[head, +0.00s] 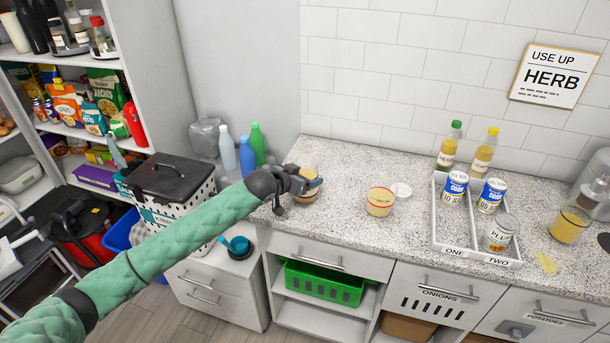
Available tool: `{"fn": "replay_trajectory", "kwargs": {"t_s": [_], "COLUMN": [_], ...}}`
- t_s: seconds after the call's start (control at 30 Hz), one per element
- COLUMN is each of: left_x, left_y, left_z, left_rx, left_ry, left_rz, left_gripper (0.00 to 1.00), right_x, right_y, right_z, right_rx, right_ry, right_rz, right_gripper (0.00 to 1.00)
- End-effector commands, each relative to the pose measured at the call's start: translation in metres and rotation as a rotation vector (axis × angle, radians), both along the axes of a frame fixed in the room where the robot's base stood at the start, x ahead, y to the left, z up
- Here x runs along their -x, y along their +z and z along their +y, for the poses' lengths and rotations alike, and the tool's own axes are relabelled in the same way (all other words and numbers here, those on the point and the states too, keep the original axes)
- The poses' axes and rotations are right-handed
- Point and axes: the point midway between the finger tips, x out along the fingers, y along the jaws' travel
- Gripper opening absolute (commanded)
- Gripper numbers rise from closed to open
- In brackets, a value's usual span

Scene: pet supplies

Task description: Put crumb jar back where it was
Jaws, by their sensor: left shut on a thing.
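My left arm reaches in from the left to the left end of the speckled counter (340,235). My left gripper (308,186) is shut on a small round jar with a tan top (309,172), at the counter's left end. The gripper hides much of this jar, and I cannot read a label on it or tell if it touches the counter. A second small jar with yellowish contents and red print (380,202) stands on the counter to the right, apart from the gripper. My right gripper is not in view.
A white round lid (401,190) lies beside the second jar. A yellow-filled glass (568,226) stands at right. Several bottles (246,155) stand behind my arm.

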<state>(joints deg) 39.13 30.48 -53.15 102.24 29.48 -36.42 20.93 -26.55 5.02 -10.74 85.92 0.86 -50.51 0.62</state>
Motion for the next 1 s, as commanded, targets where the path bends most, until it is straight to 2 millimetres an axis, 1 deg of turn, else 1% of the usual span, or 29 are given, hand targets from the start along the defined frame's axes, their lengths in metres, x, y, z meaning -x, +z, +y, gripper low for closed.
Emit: {"fn": "replay_trajectory", "kwargs": {"t_s": [0.2,0.23,0.3,0.33,0.67,0.77,0.8,0.87,1.0], "left_x": [0.000,0.000,0.000,0.000,0.000,0.005,0.008,0.014,0.034], "left_y": [-0.002,-0.002,-0.002,-0.002,0.001,0.001,0.003,0.006,0.015], "left_z": [0.000,0.000,0.000,0.000,0.000,0.005,0.008,0.014,0.031], "left_rx": [0.001,0.000,0.000,0.000,0.001,0.000,0.001,0.000,-0.001], "left_ry": [0.000,0.000,0.000,0.000,0.000,0.001,0.000,0.001,0.001], "left_rz": [-0.001,0.000,0.000,0.000,-0.001,-0.001,-0.001,-0.001,-0.002], "left_gripper": [0.42,0.74,0.87,0.92,0.92,0.92,0.92,0.92,0.92], "right_x": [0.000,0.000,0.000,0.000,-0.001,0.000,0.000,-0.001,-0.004], "right_y": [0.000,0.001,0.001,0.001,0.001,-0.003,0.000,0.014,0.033], "right_z": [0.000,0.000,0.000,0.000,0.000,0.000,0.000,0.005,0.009], "right_rx": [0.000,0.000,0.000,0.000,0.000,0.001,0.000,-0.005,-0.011], "right_ry": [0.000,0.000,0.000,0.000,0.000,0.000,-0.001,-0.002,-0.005], "right_rz": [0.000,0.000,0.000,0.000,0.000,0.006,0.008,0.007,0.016], "right_gripper": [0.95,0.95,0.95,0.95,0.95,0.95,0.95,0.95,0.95]}}
